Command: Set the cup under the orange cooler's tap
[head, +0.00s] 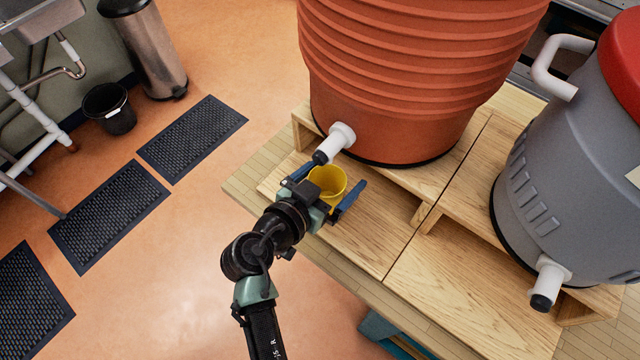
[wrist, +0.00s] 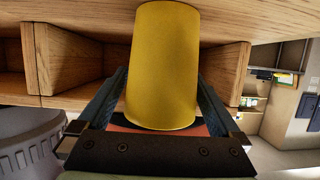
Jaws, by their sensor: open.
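The orange cooler (head: 410,80) stands on a wooden stand, and its white tap (head: 335,143) with a dark tip points out over the stand's front board. The yellow cup (head: 328,182) is upright on that board, just below the tap tip in the head view. I cannot tell whether its mouth is straight under the tip. My gripper (head: 330,192) is open, with one blue finger on each side of the cup. In the wrist view, which looks upside down, the cup (wrist: 163,65) sits between the two spread fingers (wrist: 160,98). Small gaps show near it; contact is unclear.
A grey cooler (head: 570,180) with a red lid and its own white tap (head: 550,280) stands at the right. The wooden stand (head: 470,290) has bare board between them. Dark floor mats (head: 110,215) and a small black bin (head: 108,108) lie off to the left.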

